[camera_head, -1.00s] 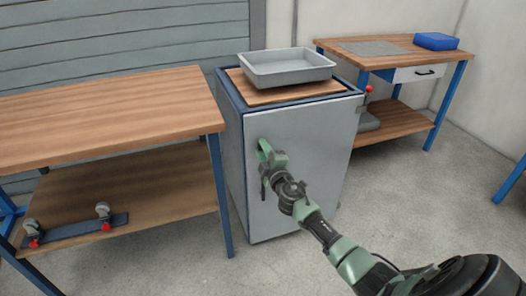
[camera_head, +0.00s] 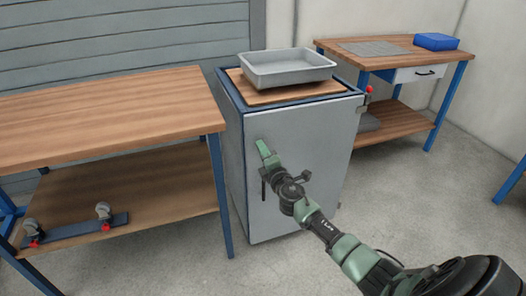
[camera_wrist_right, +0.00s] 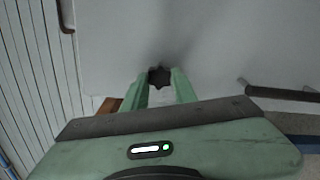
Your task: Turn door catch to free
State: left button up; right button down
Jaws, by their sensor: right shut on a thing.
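The door catch is a small dark star-shaped knob (camera_wrist_right: 159,76) on the pale grey cabinet door (camera_head: 305,150). In the wrist view it sits between the two green fingers of my right gripper (camera_wrist_right: 160,86), which is shut on it. In the head view my right gripper (camera_head: 264,150) is at the upper left of the door and hides the catch. My left gripper is not in view.
A dark bar handle (camera_wrist_right: 282,93) stands out from the door near the gripper. A grey tray (camera_head: 288,70) rests on the cabinet top. A wooden workbench (camera_head: 110,110) stands close on the left, another bench (camera_head: 385,50) at the back right. The floor in front is clear.

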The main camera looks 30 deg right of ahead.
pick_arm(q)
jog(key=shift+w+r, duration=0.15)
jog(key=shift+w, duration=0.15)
pick_arm(e)
jog(key=c, duration=1.1)
grip_release()
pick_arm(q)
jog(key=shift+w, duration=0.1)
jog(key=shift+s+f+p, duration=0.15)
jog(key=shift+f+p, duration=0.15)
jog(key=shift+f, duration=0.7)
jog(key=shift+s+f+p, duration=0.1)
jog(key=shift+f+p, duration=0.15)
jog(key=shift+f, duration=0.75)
pick_arm(e)
jog(key=shift+v, duration=3.9)
jog(key=shift+f, duration=0.15)
